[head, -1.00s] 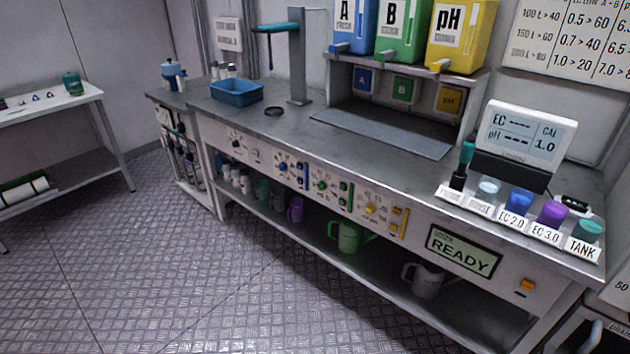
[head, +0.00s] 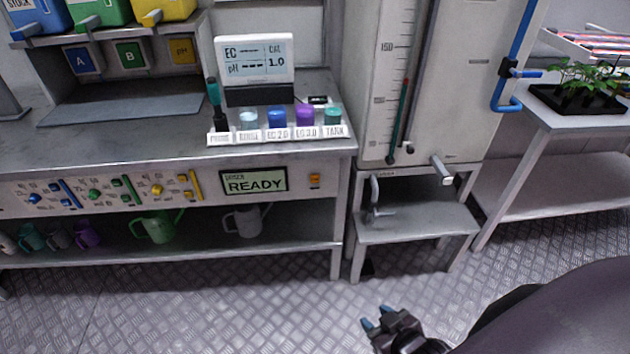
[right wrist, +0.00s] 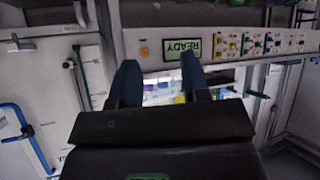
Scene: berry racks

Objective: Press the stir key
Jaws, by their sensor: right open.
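An orange key (head: 315,181) sits on the front panel of the bench, just right of the green READY display (head: 254,182). No label reading "stir" is legible. The orange key (right wrist: 144,52) and the display (right wrist: 182,50) also show in the right wrist view, which looks upside down. My right gripper (head: 376,317) is low in front of the bench, right of and below the key, and apart from it. Its two blue-tipped fingers are spread and empty. In the right wrist view the key appears between and beyond the fingers (right wrist: 160,72). My left gripper is not seen.
The meter (head: 254,62) and a row of labelled cups (head: 277,117) stand on the bench top (head: 130,140). Green and grey jugs stand on the shelf below. A white tank (head: 430,80) with a spout and low stand (head: 415,222) is at right. The floor before the bench is clear.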

